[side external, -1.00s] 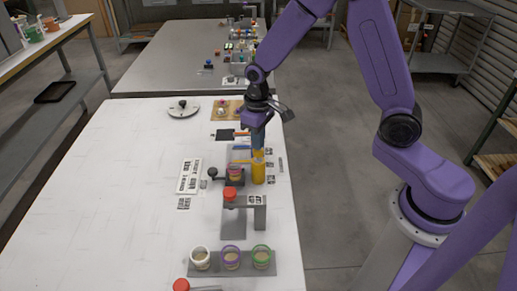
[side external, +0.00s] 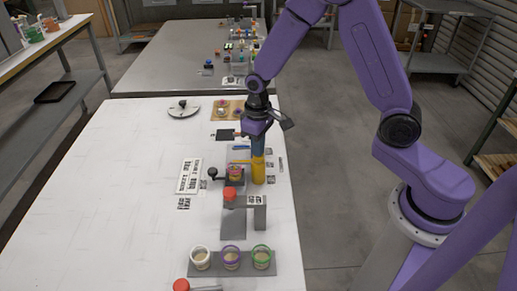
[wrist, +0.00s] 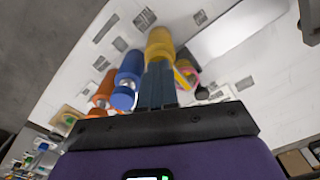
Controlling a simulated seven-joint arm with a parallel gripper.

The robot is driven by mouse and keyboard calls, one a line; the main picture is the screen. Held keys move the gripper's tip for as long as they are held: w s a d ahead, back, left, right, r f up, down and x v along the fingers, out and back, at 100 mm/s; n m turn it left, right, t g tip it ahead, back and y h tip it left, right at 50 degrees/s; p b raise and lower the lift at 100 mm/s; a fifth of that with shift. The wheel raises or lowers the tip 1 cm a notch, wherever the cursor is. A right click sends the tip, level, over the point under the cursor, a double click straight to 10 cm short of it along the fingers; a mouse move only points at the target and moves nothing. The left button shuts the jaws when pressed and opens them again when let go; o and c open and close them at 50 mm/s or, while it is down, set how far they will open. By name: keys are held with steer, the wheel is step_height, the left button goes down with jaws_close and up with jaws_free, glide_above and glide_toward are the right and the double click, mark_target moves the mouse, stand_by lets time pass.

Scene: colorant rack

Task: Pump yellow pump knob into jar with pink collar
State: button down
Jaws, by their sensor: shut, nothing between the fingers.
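The yellow pump (side external: 258,172) stands upright near the right edge of the white table. Its yellow knob (wrist: 160,42) shows just beyond my fingertips in the wrist view. My gripper (side external: 258,154) points down, shut and empty, with its tips on top of the yellow knob; it also shows in the wrist view (wrist: 158,68). The jar with the pink collar (side external: 235,170) stands just left of the yellow pump, under its spout. The jar's collar is partly hidden behind my fingers and the spout in the wrist view (wrist: 190,74).
A blue pump (wrist: 128,80) and an orange pump (wrist: 103,88) stand in line beside the yellow one. A grey stand with a red knob (side external: 230,194) is in front. Several jars sit on a grey strip (side external: 210,270). The table's left side is clear.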

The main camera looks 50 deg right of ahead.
steer(key=shift+r, duration=1.35)
steer(key=shift+f, duration=0.15)
steer(key=shift+f, duration=1.15)
steer(key=shift+r, duration=1.3)
steer(key=shift+r, duration=0.1)
steer(key=shift+r, duration=1.95)
steer(key=shift+s, duration=0.1)
